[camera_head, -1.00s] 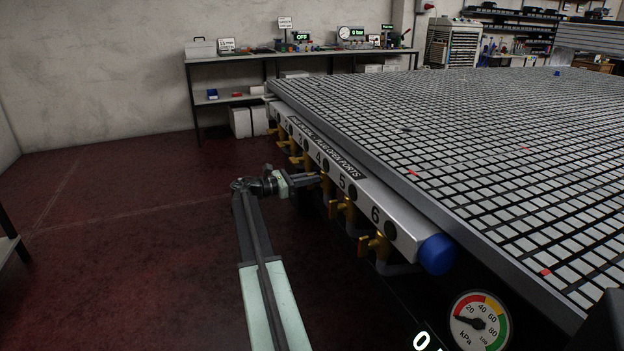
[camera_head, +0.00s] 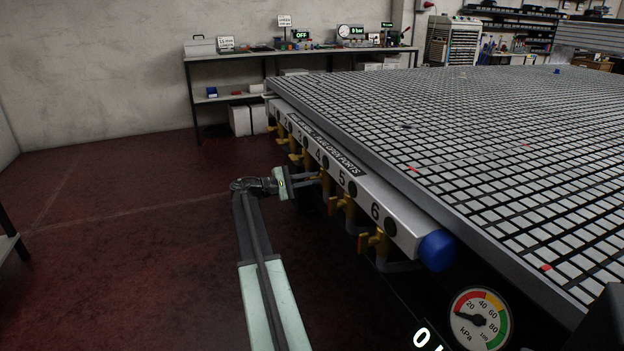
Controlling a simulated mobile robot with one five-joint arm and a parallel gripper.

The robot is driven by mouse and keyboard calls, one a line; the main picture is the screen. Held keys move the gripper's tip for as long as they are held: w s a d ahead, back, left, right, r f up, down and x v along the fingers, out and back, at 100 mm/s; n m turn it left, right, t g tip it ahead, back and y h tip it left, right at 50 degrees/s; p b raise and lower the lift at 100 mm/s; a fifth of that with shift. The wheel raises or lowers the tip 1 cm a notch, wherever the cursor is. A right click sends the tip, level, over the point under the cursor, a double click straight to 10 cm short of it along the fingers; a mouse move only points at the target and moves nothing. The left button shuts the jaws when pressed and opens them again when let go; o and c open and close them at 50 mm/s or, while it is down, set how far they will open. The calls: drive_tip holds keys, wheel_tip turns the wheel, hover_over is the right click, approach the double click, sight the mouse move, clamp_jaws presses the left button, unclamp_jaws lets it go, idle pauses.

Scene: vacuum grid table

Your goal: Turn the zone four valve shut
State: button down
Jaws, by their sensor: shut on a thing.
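The zone four valve (camera_head: 326,190) is a brass-coloured valve under the number 4 on the pale manifold rail (camera_head: 405,236) along the table's side. My gripper (camera_head: 317,179) reaches it from the left and is shut on its handle. The handle itself is mostly hidden between the fingers, so its exact angle is hard to tell. The zone five valve (camera_head: 345,207) and zone six valve (camera_head: 376,243) hang nearer along the same rail, with more valves farther off.
The gridded vacuum table (camera_head: 480,150) fills the right side above the rail. A blue end cap (camera_head: 437,250) closes the rail's near end. A round kPa gauge (camera_head: 481,319) stands at lower right.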

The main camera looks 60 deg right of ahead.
drive_tip(key=m, duration=0.3)
drive_tip(key=shift+s+a+f+m, duration=0.2)
drive_tip(key=shift+f+m, duration=0.1)
drive_tip(key=shift+f, duration=0.05)
drive_tip(key=shift+f+m+b, duration=0.2)
drive_tip(key=shift+m+b, duration=0.25)
drive_tip(key=shift+m, duration=1.25)
drive_tip(key=shift+s, duration=0.1)
drive_tip(key=c, duration=1.5)
unclamp_jaws()
drive_tip(key=v, duration=0.7)
drive_tip(key=shift+w+a, duration=0.25)
drive_tip(key=shift+w, duration=0.1)
